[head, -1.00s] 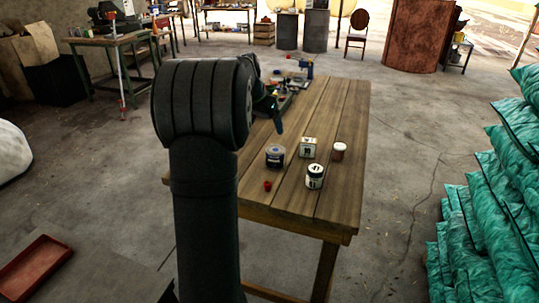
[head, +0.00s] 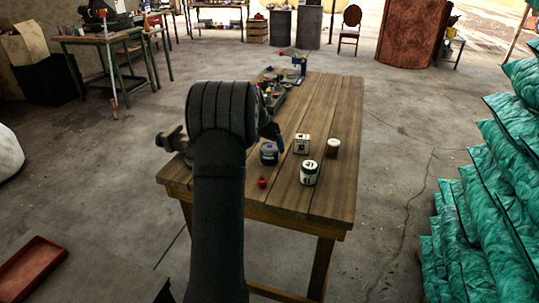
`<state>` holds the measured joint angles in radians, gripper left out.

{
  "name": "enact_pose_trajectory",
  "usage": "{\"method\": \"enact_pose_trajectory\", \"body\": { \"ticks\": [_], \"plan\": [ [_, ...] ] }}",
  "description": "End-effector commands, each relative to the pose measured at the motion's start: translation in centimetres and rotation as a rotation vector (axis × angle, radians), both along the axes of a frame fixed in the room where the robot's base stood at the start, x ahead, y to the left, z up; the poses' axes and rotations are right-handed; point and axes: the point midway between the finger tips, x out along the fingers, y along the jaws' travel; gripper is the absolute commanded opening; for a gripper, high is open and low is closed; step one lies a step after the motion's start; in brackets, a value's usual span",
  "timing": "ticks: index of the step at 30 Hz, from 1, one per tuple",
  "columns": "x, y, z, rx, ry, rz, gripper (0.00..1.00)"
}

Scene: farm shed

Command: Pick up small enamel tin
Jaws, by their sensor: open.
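Several small tins stand near the close end of the wooden table (head: 335,110). They are a dark blue round tin (head: 268,153), a white square tin (head: 301,144), a white round tin with a dark label (head: 309,173) and a reddish-brown jar with a pale lid (head: 333,147). I cannot tell which one is the small enamel tin. My gripper (head: 272,131) is mostly hidden behind my arm; a dark part shows above and behind the dark blue tin. It is open, with nothing seen in it.
A small red object (head: 262,182) lies near the table's front edge. A dark vise-like tool (head: 172,140) is at the left edge. A tray of items (head: 272,95) and a blue tool (head: 297,70) stand farther back. Green sacks (head: 490,200) are stacked at right. The table's right side is clear.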

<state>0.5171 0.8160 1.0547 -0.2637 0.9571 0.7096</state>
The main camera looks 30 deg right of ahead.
Motion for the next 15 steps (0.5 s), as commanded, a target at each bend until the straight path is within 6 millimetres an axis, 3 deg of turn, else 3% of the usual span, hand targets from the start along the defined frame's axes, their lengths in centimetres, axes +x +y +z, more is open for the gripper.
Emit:
{"method": "enact_pose_trajectory", "body": {
  "ticks": [5,12,15],
  "plan": [
    [0.0,-0.3,-1.2,0.0,0.0,0.0,0.92],
    [0.4,-1.2,-4.6,0.0,0.002,-0.001,0.92],
    [0.5,-1.4,-5.1,-0.001,-0.001,-0.001,0.92]
  ]
}}
